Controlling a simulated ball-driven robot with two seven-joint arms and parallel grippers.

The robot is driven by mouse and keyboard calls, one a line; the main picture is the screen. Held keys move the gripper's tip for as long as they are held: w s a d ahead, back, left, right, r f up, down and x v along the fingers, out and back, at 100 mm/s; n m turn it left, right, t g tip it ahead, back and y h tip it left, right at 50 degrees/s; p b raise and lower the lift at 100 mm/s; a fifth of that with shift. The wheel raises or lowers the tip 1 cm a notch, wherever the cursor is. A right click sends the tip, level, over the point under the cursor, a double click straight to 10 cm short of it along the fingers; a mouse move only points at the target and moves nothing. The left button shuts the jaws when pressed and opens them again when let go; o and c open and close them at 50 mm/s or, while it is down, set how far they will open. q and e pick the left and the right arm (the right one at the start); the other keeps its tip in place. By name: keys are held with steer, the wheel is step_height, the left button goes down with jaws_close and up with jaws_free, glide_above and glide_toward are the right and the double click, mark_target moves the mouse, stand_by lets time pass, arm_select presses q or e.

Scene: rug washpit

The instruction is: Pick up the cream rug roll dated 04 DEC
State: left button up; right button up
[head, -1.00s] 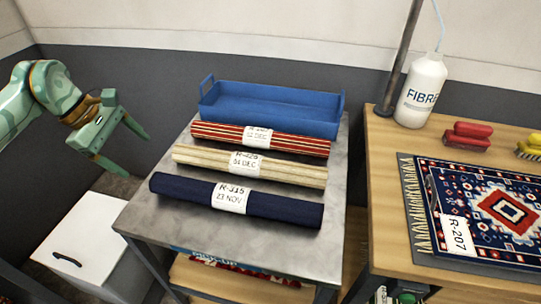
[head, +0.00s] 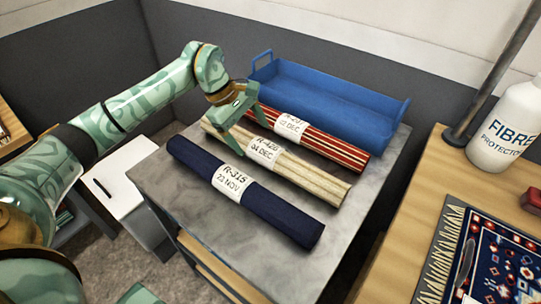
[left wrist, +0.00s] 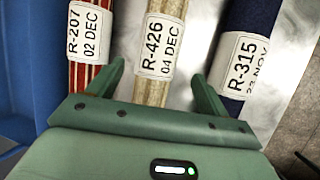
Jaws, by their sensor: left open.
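The cream rug roll (head: 312,180) lies on the grey metal table between a red striped roll (head: 335,150) and a navy roll (head: 270,208). Its white label reads R-426, 04 DEC. In the left wrist view the cream roll (left wrist: 152,92) runs between the two fingers of my left gripper (left wrist: 160,82), which is open. In the head view my left gripper (head: 240,122) is over the roll's left part, beside the label. I cannot tell whether the fingers touch it. The red roll's label reads R-207, 02 DEC; the navy one reads R-315, 23 NOV. My right gripper is not in view.
A blue tray (head: 330,92) stands at the back of the metal table (head: 345,228). A wooden bench (head: 428,190) on the right holds a white bottle (head: 503,130) and a patterned rug (head: 490,262). A white lidded box (head: 122,196) stands at the left.

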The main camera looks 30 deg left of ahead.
mark_target(260, 145)
arm_select(q)
steer(key=shift+x, duration=0.75)
steer(key=b+x, duration=0.2)
steer(key=x, duration=0.3)
steer(key=shift+w+d+r, duration=0.1)
steer(key=shift+w+d, duration=0.05)
steer(key=shift+r, duration=0.1)
steer(key=c, duration=1.4)
steer(key=shift+c, duration=0.2)
steer(key=shift+r, duration=0.1)
